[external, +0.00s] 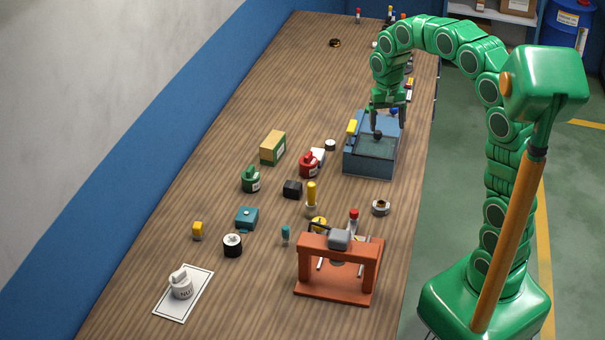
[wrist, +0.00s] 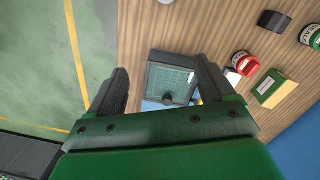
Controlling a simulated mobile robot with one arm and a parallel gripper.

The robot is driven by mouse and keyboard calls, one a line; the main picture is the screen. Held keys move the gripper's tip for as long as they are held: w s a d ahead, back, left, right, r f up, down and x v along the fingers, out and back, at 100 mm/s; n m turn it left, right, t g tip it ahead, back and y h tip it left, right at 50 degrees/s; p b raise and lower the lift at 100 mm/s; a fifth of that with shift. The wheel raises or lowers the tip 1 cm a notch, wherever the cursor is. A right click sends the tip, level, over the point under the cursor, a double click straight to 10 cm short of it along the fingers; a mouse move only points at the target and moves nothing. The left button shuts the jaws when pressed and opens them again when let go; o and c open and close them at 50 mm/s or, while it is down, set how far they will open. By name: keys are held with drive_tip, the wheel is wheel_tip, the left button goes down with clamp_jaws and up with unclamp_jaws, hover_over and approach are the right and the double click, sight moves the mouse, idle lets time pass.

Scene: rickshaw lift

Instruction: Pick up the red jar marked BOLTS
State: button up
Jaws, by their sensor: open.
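The red jar (external: 308,166) stands on the bench left of the blue-grey box in the external view. It has a white label too small to read there. In the wrist view the red jar (wrist: 243,64) lies to the right, outside my fingers, its label partly seen. My gripper (external: 389,116) is open and empty above the far part of the box, apart from the jar. In the wrist view my gripper (wrist: 161,66) has its two fingers spread on either side of the box.
The blue-grey box (external: 369,167) stands near the bench's right edge. Around the jar are a black block (external: 292,189), a green jar (external: 251,180), a cardboard box (external: 272,148) and a white item behind it. An orange press (external: 337,285) stands in front.

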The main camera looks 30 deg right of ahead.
drive_tip(key=s+d+f+n, duration=0.1)
drive_tip(key=s+d+n, duration=0.1)
drive_tip(key=s, duration=1.4)
drive_tip(key=s+d+f+n+g, duration=0.1)
drive_tip(key=s+d+n, duration=0.1)
drive_tip(key=s, duration=1.4)
drive_tip(key=shift+d+n, duration=0.15)
drive_tip(key=shift+n, duration=0.15)
drive_tip(key=shift+o, duration=0.6)
drive_tip(key=shift+s+f, duration=0.2)
drive_tip(key=shift+s, duration=0.2)
drive_tip(key=n+t, duration=0.2)
drive_tip(key=n, duration=0.4)
hover_over(379, 202)
drive_tip(key=f, duration=1.3)
drive_tip(key=shift+s+a+f, duration=0.1)
drive_tip(key=shift+s+a, duration=0.05)
drive_tip(key=shift+a, duration=0.1)
drive_tip(key=shift+d+f, duration=0.2)
drive_tip(key=shift+f, duration=1.75)
drive_tip(key=shift+d+f, duration=0.15)
drive_tip(key=shift+f, duration=1.75)
drive_tip(key=shift+w, duration=0.2)
